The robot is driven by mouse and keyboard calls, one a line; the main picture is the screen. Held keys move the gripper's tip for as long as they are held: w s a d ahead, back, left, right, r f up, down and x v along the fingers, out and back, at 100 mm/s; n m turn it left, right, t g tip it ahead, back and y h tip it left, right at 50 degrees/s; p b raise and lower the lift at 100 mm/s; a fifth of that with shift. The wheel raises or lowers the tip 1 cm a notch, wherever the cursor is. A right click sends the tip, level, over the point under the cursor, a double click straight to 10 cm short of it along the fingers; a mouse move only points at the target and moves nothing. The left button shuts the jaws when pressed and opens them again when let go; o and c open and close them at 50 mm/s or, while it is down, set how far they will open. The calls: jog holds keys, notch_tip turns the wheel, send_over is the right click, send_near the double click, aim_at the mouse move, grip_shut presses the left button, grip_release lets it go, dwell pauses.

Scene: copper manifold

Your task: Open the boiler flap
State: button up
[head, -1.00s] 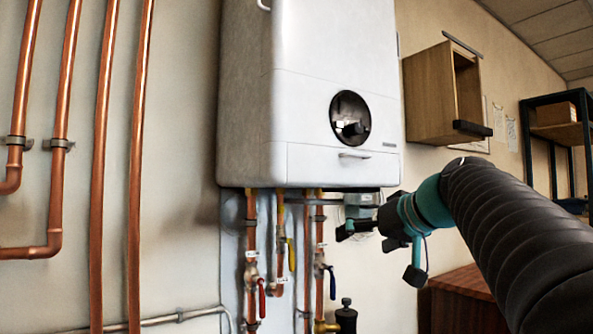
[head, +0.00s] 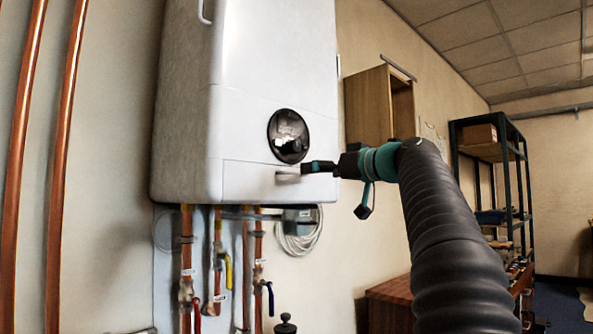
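The white boiler (head: 270,60) hangs on the wall. Its flap (head: 245,182) is the lower front panel, and it looks shut, flush with the front. The flap has a small pale bar handle (head: 287,176). My gripper (head: 308,170) comes from the right, with its dark and teal finger end at the right end of the handle. I cannot tell if it touches the handle or whether the fingers are apart.
A round dark dial window (head: 289,137) sits just above the flap. Copper pipes with valves (head: 187,270) and a coiled pale cable (head: 300,235) hang under the boiler. A wooden wall box (head: 372,105) and dark shelving (head: 487,170) are to the right.

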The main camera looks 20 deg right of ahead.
aim_at(298, 173)
jog(key=p+x, duration=0.2)
jog(key=x, duration=0.6)
jog(key=shift+a, duration=0.1)
jog(key=c, duration=1.3)
jog(key=shift+c, duration=0.3)
jog(key=shift+f+b, duration=0.1)
jog(key=shift+b, duration=0.25)
